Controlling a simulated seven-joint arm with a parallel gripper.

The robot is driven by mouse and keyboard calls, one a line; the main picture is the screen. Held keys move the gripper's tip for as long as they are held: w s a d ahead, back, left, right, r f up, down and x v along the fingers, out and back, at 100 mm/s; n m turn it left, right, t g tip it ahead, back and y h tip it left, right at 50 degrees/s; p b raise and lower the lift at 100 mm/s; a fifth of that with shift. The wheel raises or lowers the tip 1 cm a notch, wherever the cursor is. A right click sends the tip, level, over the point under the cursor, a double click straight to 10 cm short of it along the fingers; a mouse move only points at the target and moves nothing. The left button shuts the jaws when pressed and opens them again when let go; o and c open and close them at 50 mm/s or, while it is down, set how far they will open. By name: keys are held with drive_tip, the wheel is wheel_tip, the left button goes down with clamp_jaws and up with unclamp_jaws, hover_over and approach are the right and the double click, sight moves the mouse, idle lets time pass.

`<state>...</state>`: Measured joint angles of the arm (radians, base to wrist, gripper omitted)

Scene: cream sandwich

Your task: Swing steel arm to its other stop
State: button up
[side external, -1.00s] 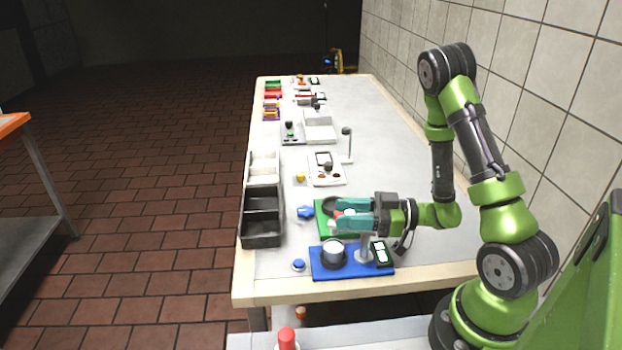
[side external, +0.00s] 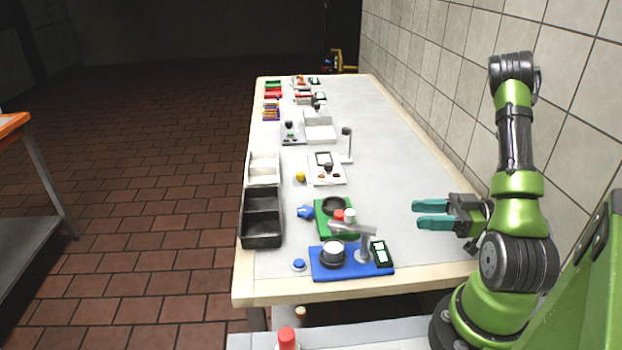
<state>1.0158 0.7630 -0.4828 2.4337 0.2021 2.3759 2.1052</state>
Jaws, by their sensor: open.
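The steel arm (side external: 352,229) sits on an upright post on the blue base (side external: 350,274). It points left from the post, its free end near the dark pot with a pale top (side external: 333,254) and the green board's front edge. I cannot tell whether it rests against a stop. A small screen unit (side external: 381,253) is right of the post on the same base. My gripper (side external: 432,215) is open and empty, to the right of the steel arm and clear of it. Its teal fingers point left over bare tabletop.
A green board (side external: 321,222) with red and white pieces is just behind the blue base. A blue button (side external: 299,264), a blue knob (side external: 305,212) and a black two-part bin (side external: 262,238) are to the left. The tabletop (side external: 400,180) on the right is clear.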

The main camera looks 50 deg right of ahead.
drive_tip(key=shift+s+d, duration=0.15)
drive_tip(key=shift+s, duration=0.05)
